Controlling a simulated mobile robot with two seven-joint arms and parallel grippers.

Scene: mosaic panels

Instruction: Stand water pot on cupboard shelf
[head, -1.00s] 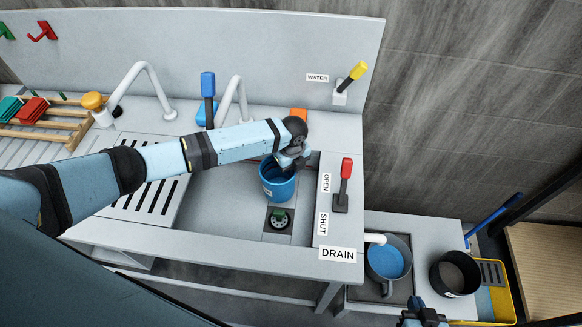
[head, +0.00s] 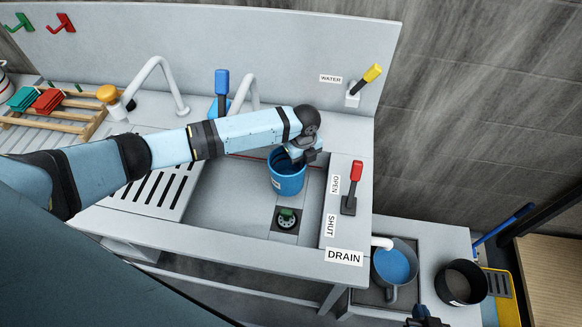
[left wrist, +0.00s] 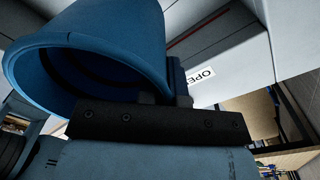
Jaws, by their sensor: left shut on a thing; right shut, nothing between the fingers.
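The blue pot (head: 287,183), with a small white label, is over the sink basin, behind the drain. My left gripper (head: 303,153) is shut on its rim at the right side. In the left wrist view, the pot (left wrist: 120,40) fills the upper left and is tilted in that picture, with its open mouth facing left. I cannot tell whether its base touches the basin floor. My right gripper (head: 425,318) is shut and empty at the bottom edge, mostly cut off. No cupboard shelf is clearly identifiable.
A red drain lever (head: 354,185) stands right of the basin. A grey jug with blue liquid (head: 391,266) and a black pot (head: 461,282) stand on the lower right counter.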

